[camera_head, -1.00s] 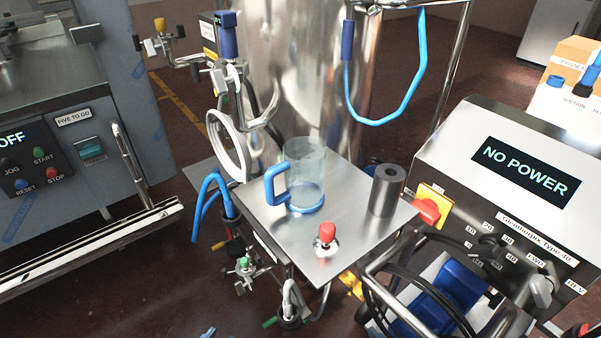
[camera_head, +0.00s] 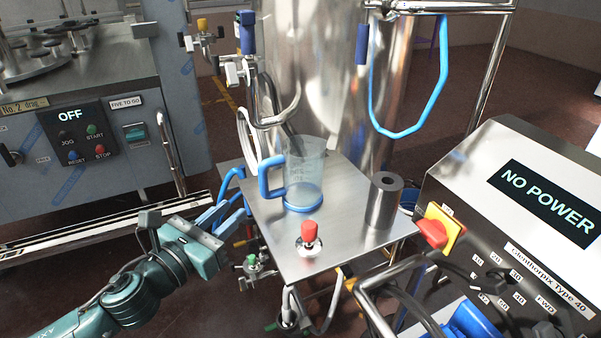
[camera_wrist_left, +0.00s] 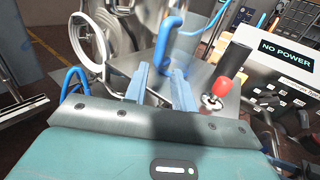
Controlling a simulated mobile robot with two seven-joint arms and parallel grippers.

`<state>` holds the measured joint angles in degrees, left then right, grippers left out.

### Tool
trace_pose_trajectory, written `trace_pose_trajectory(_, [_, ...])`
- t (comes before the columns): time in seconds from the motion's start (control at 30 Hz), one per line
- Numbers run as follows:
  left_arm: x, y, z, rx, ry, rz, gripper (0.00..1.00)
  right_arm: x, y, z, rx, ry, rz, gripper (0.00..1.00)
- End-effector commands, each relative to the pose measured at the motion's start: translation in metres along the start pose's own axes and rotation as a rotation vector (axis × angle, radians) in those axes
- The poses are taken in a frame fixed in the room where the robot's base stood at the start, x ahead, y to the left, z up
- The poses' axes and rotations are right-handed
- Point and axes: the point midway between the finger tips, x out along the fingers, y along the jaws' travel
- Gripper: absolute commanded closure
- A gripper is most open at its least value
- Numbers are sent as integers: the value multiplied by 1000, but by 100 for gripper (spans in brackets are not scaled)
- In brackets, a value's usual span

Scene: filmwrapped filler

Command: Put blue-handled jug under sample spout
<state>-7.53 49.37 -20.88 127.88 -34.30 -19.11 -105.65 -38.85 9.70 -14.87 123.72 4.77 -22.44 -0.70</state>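The blue-handled jug (camera_head: 306,165) is clear with a blue base ring. It stands upright on the steel shelf (camera_head: 335,245), its blue handle (camera_head: 267,178) facing left. In the left wrist view the handle (camera_wrist_left: 166,42) shows beyond the fingertips. My left gripper (camera_head: 236,208) is open and empty, left of and in front of the jug, apart from it. In the left wrist view my left gripper's blue fingers (camera_wrist_left: 163,82) have a gap between them. A curved metal pipe (camera_head: 275,122) under a blue-topped valve hangs behind the jug; I cannot tell if it is the sample spout. My right gripper is not in view.
A dark grey cylinder (camera_head: 383,203) stands right of the jug. A red-knobbed fitting (camera_head: 309,238) stands at the shelf's front. A steel vessel (camera_head: 312,70) rises behind. A NO POWER control box (camera_head: 520,220) is at right, a grey machine (camera_head: 85,130) at left.

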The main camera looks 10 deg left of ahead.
Motion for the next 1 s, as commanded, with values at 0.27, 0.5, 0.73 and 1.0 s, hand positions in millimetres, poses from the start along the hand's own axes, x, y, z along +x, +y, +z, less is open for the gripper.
trace_pose_trajectory(0.27, [45, 0, 2, -3, -2, 2, 74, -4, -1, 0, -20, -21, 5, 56])
trace_pose_trajectory(0.5, [62, -1, 0, -5, 1, 0, 74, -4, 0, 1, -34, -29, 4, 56])
trace_pose_trajectory(0.73, [95, -1, 0, -8, -1, 0, 74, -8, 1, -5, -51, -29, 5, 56])
trace_pose_trajectory(1.0, [111, -1, -2, -6, 2, 0, 74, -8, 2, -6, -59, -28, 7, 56])
